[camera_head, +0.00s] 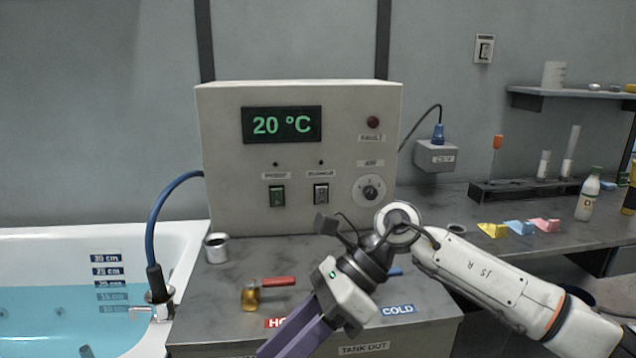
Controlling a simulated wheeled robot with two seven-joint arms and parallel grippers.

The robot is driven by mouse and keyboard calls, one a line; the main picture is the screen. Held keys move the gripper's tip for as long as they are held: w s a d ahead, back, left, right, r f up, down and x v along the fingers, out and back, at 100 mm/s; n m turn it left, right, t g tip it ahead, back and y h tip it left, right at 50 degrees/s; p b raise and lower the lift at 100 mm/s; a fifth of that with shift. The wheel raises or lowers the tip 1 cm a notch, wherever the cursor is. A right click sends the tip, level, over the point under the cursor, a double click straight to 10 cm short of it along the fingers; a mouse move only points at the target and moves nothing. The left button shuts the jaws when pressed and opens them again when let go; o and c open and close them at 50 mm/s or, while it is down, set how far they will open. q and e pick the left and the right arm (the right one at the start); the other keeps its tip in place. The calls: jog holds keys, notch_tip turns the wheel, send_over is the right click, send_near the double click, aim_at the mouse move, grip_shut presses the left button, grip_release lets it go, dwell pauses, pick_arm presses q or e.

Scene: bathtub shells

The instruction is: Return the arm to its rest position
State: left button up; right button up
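My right arm (488,277) comes in from the right and reaches across the front of the grey counter. Its gripper (296,334) points down and to the left, with purple fingers running out of the bottom edge of the picture. The fingertips are cut off, so I cannot tell whether it is open or shut or whether it holds anything. The gripper passes in front of the counter's HOT label (277,322) and hides part of it. My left arm and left gripper are not in view.
A control box (230,150) reading 20 °C stands behind the wrist. A red-handled valve (278,282), a blue handle (396,272) partly hidden by my arm, and a metal cup (216,248) are close by. A water-filled bathtub (185,240) is left; a bench with bottles (590,194) is right.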

jog(key=s+a+r+m+t+y, duration=0.2)
jog(key=a+r+m+y, duration=0.2)
jog(key=a+m+y, duration=0.55)
jog(key=w+d+f+m+t+h, duration=0.25)
jog(key=d+f+m+t, duration=0.3)
jog(key=m+t, duration=0.55)
jog(key=w+d+f+m+t+h, duration=0.1)
jog(key=w+d+f+m+t, duration=0.45)
jog(key=m, duration=0.85)
jog(key=s+d+f+m+h, duration=0.3)
jog(key=d+f+m+h, duration=0.1)
jog(key=d+f+m, duration=0.25)
jog(key=s+d+f+m+h, duration=0.3)
jog(key=d+f+m+h, duration=0.2)
jog(key=f, duration=0.3)
jog(key=s+d+f+m+g+h, duration=0.1)
jog(key=s+d+f+m+g, duration=0.1)
jog(key=s+f, duration=0.5)
jog(key=s+d+f+m+g+h, duration=0.2)
jog(key=s+d+f, duration=0.4)
jog(key=s, duration=0.3)
jog(key=f+m+g, duration=0.1)
jog(key=m, duration=0.1)
jog(key=shift+s+d+f+m+g+h, duration=0.15)
jog(key=shift+d+f+m+g+h, duration=0.15)
jog(key=shift+d+f+g, duration=0.1)
